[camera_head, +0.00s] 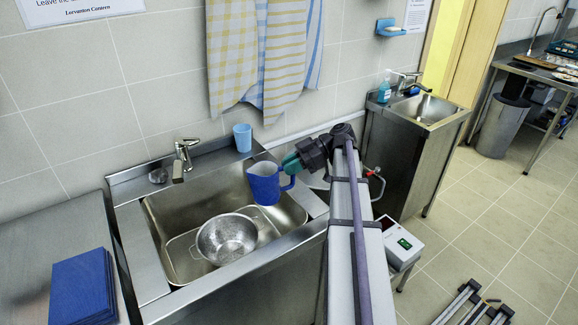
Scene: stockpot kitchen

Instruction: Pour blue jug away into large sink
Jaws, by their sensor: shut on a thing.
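The blue jug (266,188) is held over the right part of the large sink (155,232). It looks close to upright, and its contents cannot be made out clearly. My gripper (291,163) is shut on the jug's handle at its right side. The fingertips are small in view and partly hidden by the jug's handle.
A metal colander (227,238) sits in the sink basin below the jug. A tap (182,158) and a light blue cup (242,137) stand at the sink's back edge. Blue folded cloths (82,287) lie on the left counter. Towels (285,55) hang behind.

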